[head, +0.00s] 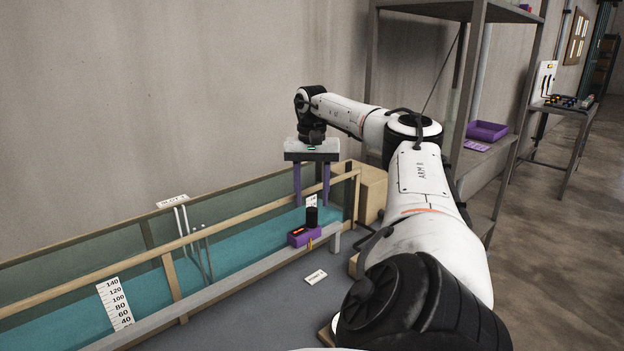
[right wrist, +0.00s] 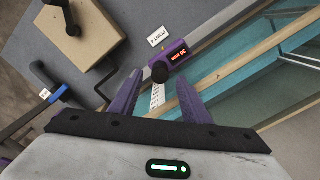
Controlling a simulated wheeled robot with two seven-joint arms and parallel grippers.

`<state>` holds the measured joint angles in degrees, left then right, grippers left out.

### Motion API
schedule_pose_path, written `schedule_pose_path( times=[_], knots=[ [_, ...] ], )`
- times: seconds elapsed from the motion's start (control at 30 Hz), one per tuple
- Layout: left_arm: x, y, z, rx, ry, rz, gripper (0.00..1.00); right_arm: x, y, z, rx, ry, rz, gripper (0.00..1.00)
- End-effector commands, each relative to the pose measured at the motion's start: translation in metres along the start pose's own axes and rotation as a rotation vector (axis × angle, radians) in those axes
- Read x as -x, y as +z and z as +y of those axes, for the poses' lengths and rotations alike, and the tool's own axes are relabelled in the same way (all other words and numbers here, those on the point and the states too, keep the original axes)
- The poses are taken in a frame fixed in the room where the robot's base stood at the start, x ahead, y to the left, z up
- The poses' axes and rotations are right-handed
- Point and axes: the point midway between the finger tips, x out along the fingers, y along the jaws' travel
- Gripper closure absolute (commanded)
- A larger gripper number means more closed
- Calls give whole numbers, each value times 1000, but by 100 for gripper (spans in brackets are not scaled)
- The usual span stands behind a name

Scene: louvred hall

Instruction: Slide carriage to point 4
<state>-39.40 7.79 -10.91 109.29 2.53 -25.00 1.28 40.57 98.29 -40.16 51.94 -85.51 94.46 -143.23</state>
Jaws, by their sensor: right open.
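The carriage, a purple box (head: 304,236) with a red display and a black knob (head: 311,216), sits on the front rail (head: 240,284) of a long glass tank, near its right end. My right gripper (head: 312,203) is open and empty, pointing down, with its purple fingers above and behind the knob. In the right wrist view the carriage (right wrist: 176,54) and knob (right wrist: 160,73) show just beyond the fingertips (right wrist: 158,82); I see no contact.
The tank holds teal water (head: 228,254). A white scale card (head: 115,303) and thin white rods (head: 190,240) are further left. A wooden block (head: 370,193) stands past the tank's right end. A metal shelf with a purple tray (head: 486,131) is behind. The rail left of the carriage looks clear.

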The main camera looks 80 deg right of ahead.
Motion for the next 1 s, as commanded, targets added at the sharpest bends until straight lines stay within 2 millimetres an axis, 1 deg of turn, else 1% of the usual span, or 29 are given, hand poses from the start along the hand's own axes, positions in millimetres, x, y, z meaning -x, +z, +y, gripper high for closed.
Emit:
schedule_pose_path(
  times=[0.03,0.1,0.2,0.3,1.0],
  knots=[
    [6,-6,1,0,0,0,69,13,0,-1,1,0,0,57],
    [9,-8,1,0,0,0,69,25,0,-1,0,-1,-1,57],
    [13,-13,1,0,0,0,69,38,0,0,0,1,-1,57],
    [15,-15,2,0,0,1,69,45,0,0,0,2,-1,57],
    [15,-16,2,0,0,4,69,46,0,0,1,2,-1,57]
  ],
)
